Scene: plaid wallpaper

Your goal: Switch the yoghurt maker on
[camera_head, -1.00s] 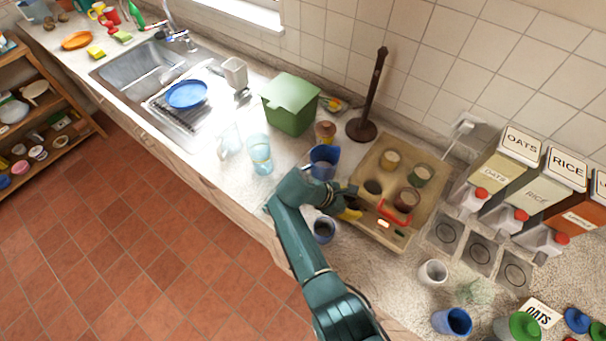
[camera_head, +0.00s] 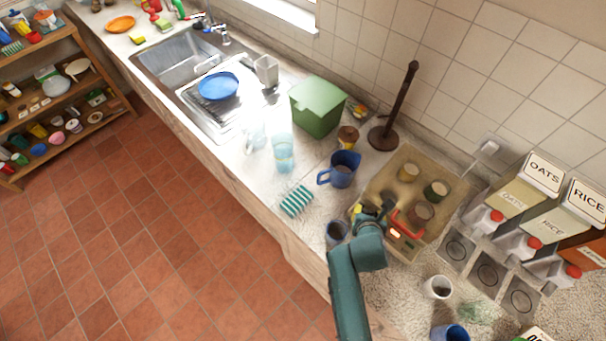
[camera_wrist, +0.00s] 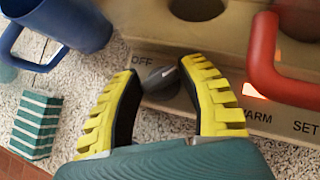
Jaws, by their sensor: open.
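The yoghurt maker (camera_head: 379,187) is a beige tray-like unit with several round wells and jars. In the wrist view its front panel (camera_wrist: 283,118) shows the words OFF, WARM and SET. A dark grey knob (camera_wrist: 160,80) sits beside the OFF label, and a small light (camera_wrist: 254,92) glows orange to its right. My gripper (camera_head: 372,212) is at the panel's left part. In the wrist view its yellow fingers (camera_wrist: 160,69) are open, one on each side of the knob. I cannot tell whether they touch it.
A red handle (camera_wrist: 264,60) hangs over the panel just right of my fingers. A blue jug (camera_head: 341,170) stands left of the yoghurt maker, and a dark cup (camera_head: 336,232) stands in front. A green-striped cloth (camera_head: 297,201) lies on the counter. Ingredient dispensers (camera_head: 513,200) stand at right.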

